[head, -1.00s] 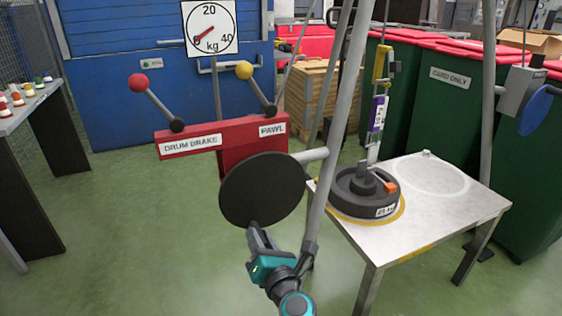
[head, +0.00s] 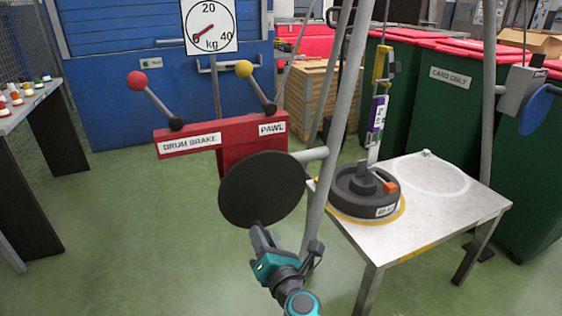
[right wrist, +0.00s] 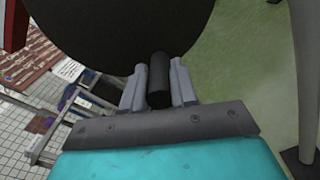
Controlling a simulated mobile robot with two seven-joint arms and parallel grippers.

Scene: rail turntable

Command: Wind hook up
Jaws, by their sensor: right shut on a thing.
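My right gripper (head: 260,232) is at the lower edge of the black winch wheel (head: 262,188). In the right wrist view its two fingers are shut on a short dark crank handle (right wrist: 158,82), with the wheel (right wrist: 120,30) behind. The yellow hook (head: 379,66) hangs above the round dark weight (head: 362,192), joined by a link with a purple tag (head: 377,115). The weight stands on the metal table (head: 445,215) inside a yellow ring. The dial (head: 210,27) has its red needle near the low end. My left gripper is not in view.
A red-knobbed drum brake lever (head: 154,98) and a yellow-knobbed pawl lever (head: 257,88) stand on the red housing (head: 200,136). A grey frame leg (head: 335,130) runs close right of the wheel. Green bins (head: 450,90) stand behind the table.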

